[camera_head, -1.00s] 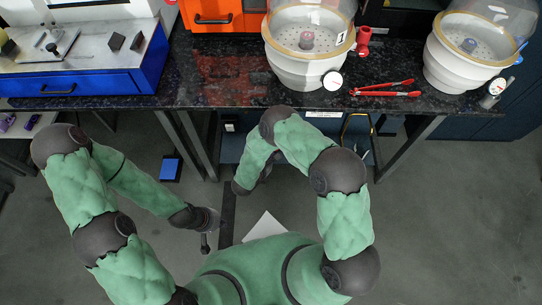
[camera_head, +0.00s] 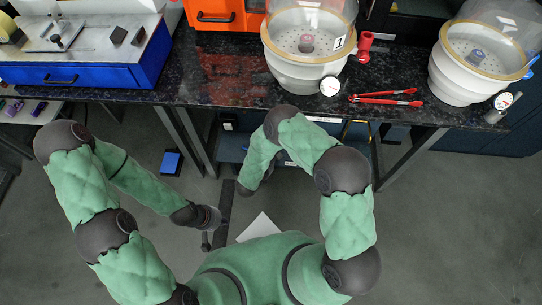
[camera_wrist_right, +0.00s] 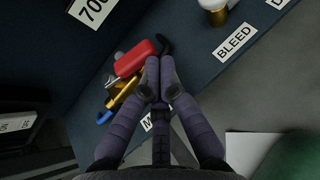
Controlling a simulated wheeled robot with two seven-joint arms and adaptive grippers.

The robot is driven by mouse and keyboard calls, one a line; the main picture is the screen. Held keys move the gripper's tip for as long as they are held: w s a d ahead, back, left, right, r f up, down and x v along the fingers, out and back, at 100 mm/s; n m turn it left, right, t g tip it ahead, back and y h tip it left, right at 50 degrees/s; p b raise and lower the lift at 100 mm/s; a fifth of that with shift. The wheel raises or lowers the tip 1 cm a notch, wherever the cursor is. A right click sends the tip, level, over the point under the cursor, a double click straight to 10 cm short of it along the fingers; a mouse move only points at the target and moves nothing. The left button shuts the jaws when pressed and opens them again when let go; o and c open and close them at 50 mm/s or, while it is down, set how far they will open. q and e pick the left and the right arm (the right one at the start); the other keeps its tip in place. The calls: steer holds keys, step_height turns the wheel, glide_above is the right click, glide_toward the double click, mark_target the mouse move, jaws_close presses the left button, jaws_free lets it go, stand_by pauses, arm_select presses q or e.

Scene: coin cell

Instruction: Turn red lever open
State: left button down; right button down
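The red lever (camera_wrist_right: 134,58) is in the right wrist view, a short red handle beside brass-coloured valve parts (camera_wrist_right: 122,92). My right gripper (camera_wrist_right: 160,68) has its two purple-grey fingertips together. Its tips lie just right of the lever's near right end and overlap it closely; I cannot tell whether they touch it. Nothing shows between the tips. In the head view the lever cannot be made out, and the right hand is mostly hidden near the bench. My left gripper (camera_head: 210,240) hangs low over the floor, away from the bench, too small and dark to read.
A blue part (camera_wrist_right: 104,117) and a black bent part (camera_wrist_right: 166,45) are near the valve. A "BLEED" label (camera_wrist_right: 234,42) lies on the panel, with a brass-and-white fitting (camera_wrist_right: 214,10) above. The dark bench (camera_head: 225,75) carries white bowls (camera_head: 303,60) and red tongs (camera_head: 385,98).

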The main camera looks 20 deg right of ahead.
steer(key=shift+w+d, duration=0.35)
steer(key=shift+d, duration=0.35)
stand_by(0.5)
